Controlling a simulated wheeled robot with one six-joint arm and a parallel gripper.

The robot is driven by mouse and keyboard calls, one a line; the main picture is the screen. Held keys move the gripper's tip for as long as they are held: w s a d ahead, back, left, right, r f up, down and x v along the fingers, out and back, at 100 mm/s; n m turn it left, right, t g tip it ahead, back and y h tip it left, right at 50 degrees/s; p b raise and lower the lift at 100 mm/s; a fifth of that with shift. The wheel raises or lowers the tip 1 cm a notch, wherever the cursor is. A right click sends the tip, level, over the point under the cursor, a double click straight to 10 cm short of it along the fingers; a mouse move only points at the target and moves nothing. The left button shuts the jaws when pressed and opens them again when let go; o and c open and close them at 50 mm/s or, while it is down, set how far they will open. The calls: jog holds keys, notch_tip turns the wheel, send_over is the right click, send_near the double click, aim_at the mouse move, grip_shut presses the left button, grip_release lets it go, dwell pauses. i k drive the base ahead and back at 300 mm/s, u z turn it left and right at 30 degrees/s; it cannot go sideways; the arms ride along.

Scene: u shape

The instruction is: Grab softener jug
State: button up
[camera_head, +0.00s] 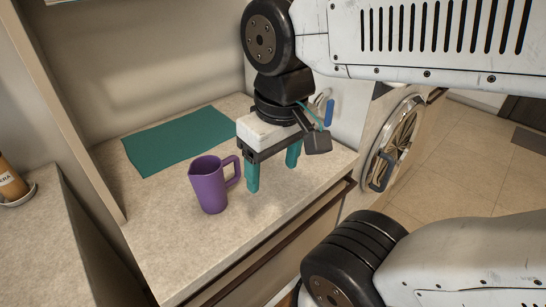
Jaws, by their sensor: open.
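A purple jug (209,186) with a handle on its right side stands upright on the light countertop. My gripper (272,171) is above the counter to the right of the jug, its two teal fingers pointing down and spread apart. It is open, with nothing seen between the fingers. The left finger is close to the jug's handle in the picture; I cannot tell whether they touch.
A teal mat (180,140) lies on the counter behind the jug. A bottle (11,180) on a small dish stands on another surface at far left. A round appliance door (396,142) is at right. The counter's front edge runs below the gripper.

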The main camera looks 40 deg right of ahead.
aim_at(206, 173)
jog(key=z, duration=0.05)
jog(key=k, duration=0.5)
jog(key=z, duration=1.05)
jog(key=k, duration=1)
jog(key=u, duration=1.55)
jog(key=i, duration=1)
